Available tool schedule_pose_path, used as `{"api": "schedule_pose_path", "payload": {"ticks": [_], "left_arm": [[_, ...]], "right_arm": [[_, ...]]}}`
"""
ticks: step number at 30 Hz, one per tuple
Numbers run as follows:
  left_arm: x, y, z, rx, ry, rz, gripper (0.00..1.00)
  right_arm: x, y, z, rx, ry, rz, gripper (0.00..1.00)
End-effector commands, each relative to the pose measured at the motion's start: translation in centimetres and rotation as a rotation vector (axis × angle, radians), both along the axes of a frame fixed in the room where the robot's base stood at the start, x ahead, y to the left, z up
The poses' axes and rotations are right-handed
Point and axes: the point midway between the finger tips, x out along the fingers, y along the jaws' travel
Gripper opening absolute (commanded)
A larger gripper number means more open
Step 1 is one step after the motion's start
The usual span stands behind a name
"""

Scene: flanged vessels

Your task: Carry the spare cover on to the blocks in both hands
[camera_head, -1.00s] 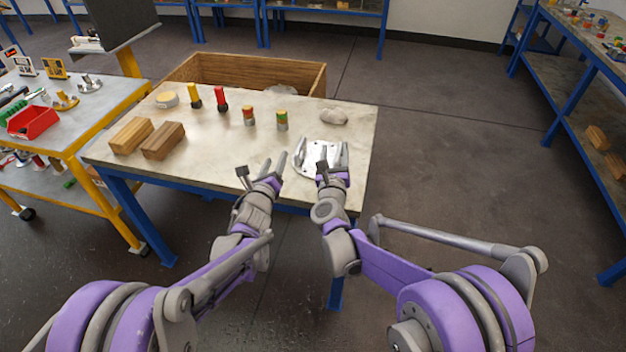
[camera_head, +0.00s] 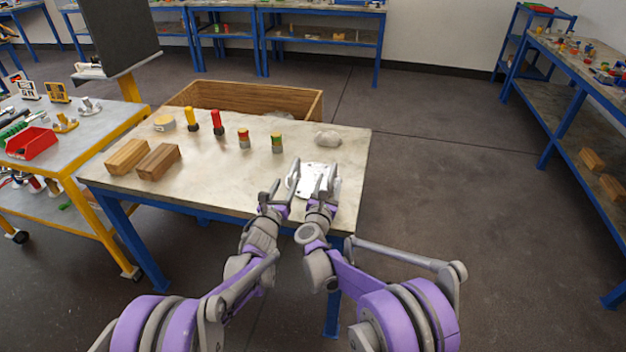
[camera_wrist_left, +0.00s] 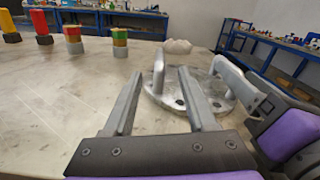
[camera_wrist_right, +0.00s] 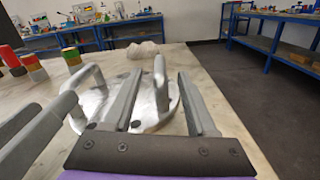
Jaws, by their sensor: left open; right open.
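The spare cover (camera_head: 313,171) is a round, shiny metal disc with holes and two upright bar handles. It lies flat near the table's front right corner. My left gripper (camera_head: 279,188) is open at its left handle; in the left wrist view that handle (camera_wrist_left: 158,70) shows between the fingers, just beyond their tips. My right gripper (camera_head: 323,184) is open at the right handle, which in the right wrist view (camera_wrist_right: 160,82) appears between the fingers. Whether the fingers straddle either handle is unclear. The two wooden blocks, one lighter (camera_head: 127,157) and one darker (camera_head: 158,161), lie side by side at the table's left.
Yellow (camera_head: 191,121) and red (camera_head: 216,134) pieces, two banded cylinders (camera_head: 244,139) (camera_head: 277,143), a round tin (camera_head: 164,123) and a pale lump (camera_head: 328,139) stand towards the back. The table's middle is clear.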

Motion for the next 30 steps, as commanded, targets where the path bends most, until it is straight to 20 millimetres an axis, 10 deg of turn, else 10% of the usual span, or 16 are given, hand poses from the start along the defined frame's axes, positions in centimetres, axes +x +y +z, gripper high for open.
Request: {"api": "schedule_pose_path", "payload": {"ticks": [9, 23, 30], "left_arm": [[4.8, -1.6, 0.0, -0.001, 0.001, 0.0, 0.57], [5.9, -1.9, 0.0, 0.0, 0.001, 0.001, 0.57], [5.9, -1.9, 0.0, 0.0, 0.001, 0.001, 0.17]], "right_arm": [[4.8, -1.5, 0.0, 0.0, 0.0, 0.0, 0.57], [5.9, -1.9, 0.0, -0.001, 0.0, 0.0, 0.57], [5.9, -1.9, 0.0, 0.0, 0.0, 0.001, 0.17]]}}
